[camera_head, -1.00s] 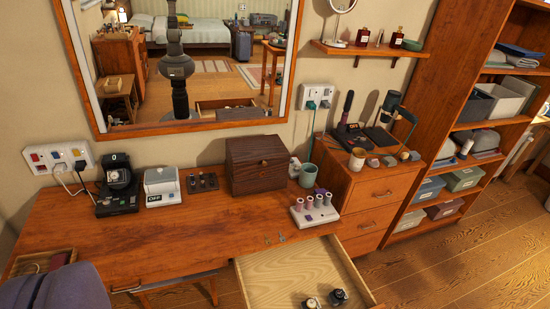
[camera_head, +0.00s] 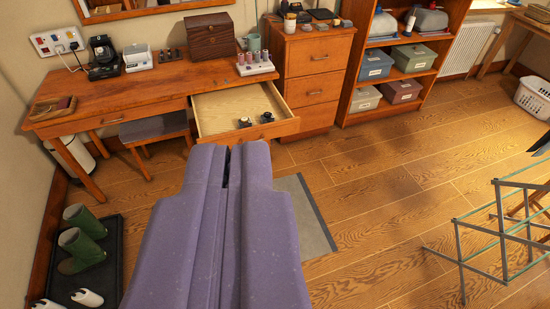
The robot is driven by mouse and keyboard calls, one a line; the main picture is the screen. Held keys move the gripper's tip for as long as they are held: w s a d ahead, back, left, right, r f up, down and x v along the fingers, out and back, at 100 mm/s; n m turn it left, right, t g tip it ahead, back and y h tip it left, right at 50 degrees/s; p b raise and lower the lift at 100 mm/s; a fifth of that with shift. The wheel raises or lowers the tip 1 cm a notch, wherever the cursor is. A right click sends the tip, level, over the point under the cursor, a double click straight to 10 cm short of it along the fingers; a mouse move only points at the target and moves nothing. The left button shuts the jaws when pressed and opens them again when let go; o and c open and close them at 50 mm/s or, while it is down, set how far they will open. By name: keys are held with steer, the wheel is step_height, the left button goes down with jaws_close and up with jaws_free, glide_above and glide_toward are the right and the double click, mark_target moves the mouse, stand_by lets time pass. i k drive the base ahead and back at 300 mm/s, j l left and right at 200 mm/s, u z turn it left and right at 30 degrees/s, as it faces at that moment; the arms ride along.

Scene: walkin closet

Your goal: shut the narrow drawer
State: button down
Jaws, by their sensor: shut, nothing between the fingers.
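The narrow drawer (camera_head: 220,110) is pulled out from the right part of the wooden desk (camera_head: 135,95). Its inside is pale wood, and two small dark items, like watches, lie near its front. My gripper (camera_head: 231,150) is purple-grey and reaches up from the bottom middle of the view. It is shut and empty. Its tips lie just below the drawer's wooden front (camera_head: 255,134) in the picture and overlap its lower left edge. I cannot tell whether they touch it.
A chest of drawers (camera_head: 313,85) stands right of the open drawer. A stool (camera_head: 155,127) is under the desk. Boots (camera_head: 82,245) stand on a tray at lower left. A metal rack (camera_head: 505,225) is at right. The floor (camera_head: 390,185) between is mostly clear.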

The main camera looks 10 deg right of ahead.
mark_target(218, 113)
steer(key=k, duration=0.1)
steer(key=i, duration=0.9)
steer(key=i+j, duration=0.1)
steer(key=i, duration=0.8)
steer(key=i+z, duration=0.1)
steer(key=i, duration=0.8)
